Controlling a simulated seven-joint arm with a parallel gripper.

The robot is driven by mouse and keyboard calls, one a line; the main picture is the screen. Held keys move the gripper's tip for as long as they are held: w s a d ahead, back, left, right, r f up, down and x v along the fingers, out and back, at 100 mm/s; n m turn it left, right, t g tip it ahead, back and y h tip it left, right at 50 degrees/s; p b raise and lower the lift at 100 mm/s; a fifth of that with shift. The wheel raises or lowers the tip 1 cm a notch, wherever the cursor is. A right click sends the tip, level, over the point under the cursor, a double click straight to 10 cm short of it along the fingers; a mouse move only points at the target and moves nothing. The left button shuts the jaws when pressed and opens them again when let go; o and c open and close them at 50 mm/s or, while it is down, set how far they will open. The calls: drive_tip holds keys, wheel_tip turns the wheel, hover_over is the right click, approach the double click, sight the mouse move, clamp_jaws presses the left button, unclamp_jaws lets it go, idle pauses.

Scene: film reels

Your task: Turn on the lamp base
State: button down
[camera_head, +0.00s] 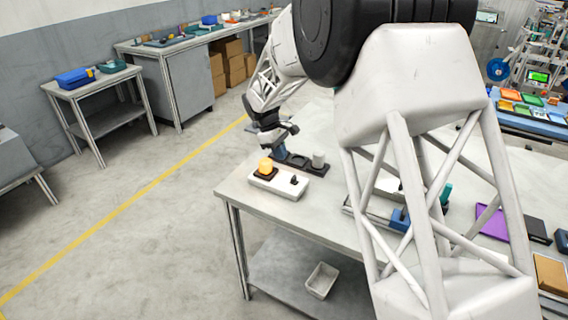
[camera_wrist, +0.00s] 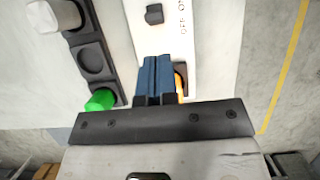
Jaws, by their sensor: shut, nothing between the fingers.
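The lamp base is a white box (camera_head: 277,184) at the near left corner of the table, with a yellow-orange lamp (camera_head: 265,167) on its left part and a small dark switch (camera_head: 294,180) on its right part. In the wrist view, the white base (camera_wrist: 180,48) carries "OFF ON" lettering beside the dark switch (camera_wrist: 154,14). My gripper (camera_wrist: 155,62) has its blue fingers shut and empty, over the base between switch and lamp in that view. The fingers partly hide the orange lamp (camera_wrist: 180,86). I cannot tell which side the switch is set to.
A dark holder (camera_wrist: 92,60) with round recesses lies beside the base, with a grey-white cylinder (camera_wrist: 55,15) and a green cap (camera_wrist: 101,99). A purple tray (camera_head: 492,222) and other items lie on the table's right. A white bin (camera_head: 321,280) sits on the lower shelf.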

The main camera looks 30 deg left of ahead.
drive_tip(key=shift+v, duration=1.35)
drive_tip(key=s+d+r+m+y, duration=0.1)
drive_tip(key=s+d+r+m, duration=0.35)
drive_tip(key=d, duration=0.85)
drive_tip(key=s+d+r+m+y, duration=0.1)
drive_tip(key=d+r, duration=0.6)
drive_tip(key=d, duration=0.5)
drive_tip(key=s+d+r+m+y, duration=0.1)
drive_tip(key=s+d+r+m, duration=0.3)
drive_tip(key=d, duration=0.9)
drive_tip(key=s+d+r+m+t, duration=0.1)
drive_tip(key=s+d+r+m, duration=0.25)
drive_tip(key=s+d, duration=0.95)
drive_tip(key=s+d+f+m+t+y, duration=0.1)
drive_tip(key=s+d+f+m, duration=0.3)
drive_tip(key=s+d, duration=0.6)
drive_tip(key=shift+s+d+m+t, duration=0.25)
drive_tip(key=shift+s+m, duration=0.35)
drive_tip(key=shift+s, duration=0.85)
